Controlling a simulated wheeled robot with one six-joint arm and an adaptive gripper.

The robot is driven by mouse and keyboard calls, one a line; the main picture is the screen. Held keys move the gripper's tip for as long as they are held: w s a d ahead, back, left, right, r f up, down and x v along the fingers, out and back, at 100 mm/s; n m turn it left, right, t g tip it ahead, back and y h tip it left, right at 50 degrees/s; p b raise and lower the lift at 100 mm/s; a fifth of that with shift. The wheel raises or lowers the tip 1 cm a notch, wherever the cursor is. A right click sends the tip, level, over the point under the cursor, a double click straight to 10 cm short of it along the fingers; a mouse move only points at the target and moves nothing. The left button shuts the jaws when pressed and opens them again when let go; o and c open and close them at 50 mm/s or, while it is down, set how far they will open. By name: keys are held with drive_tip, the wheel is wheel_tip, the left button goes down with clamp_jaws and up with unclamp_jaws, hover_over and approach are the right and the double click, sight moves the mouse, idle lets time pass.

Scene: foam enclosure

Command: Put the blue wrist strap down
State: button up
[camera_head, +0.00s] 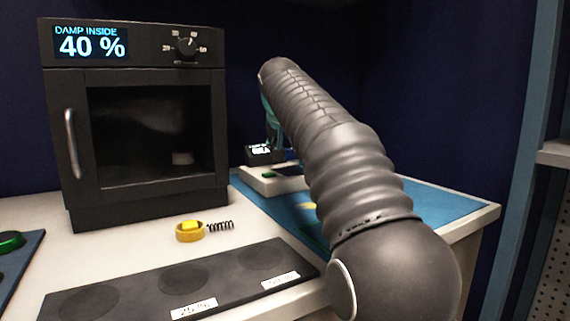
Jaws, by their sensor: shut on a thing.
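My arm reaches away from me over the blue mat, and its sleeve hides most of my gripper (271,134). Only a narrow teal sliver shows below the arm's far end, just above a small black display box. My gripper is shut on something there. I cannot make out the fingertips or the outline of the blue wrist strap, and no blue strap lies in the open elsewhere. A yellow wrist strap (190,232) with a black coiled cord lies on the white bench in front of the oven-like cabinet.
The dark cabinet (140,190) reads 40 % and holds a small pale object. A black plate (135,289) with round recesses and labels lies in front. The blue mat (430,204) carries a white device (260,181) beside the black display box (262,156). The mat's right part is clear.

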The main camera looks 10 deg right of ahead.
sight(286, 174)
drive_tip(key=shift+f+b, duration=0.5)
drive_tip(key=shift+f, duration=1.35)
drive_tip(key=shift+f, duration=0.15)
drive_tip(key=o, duration=1)
drive_tip(key=shift+s+r, duration=0.1)
drive_tip(key=shift+r, duration=0.15)
drive_tip(key=p+v, duration=0.1)
drive_tip(key=v, duration=1)
drive_tip(key=shift+s+a+r, duration=0.1)
drive_tip(key=shift+s+r, duration=0.15)
drive_tip(key=shift+s, duration=0.1)
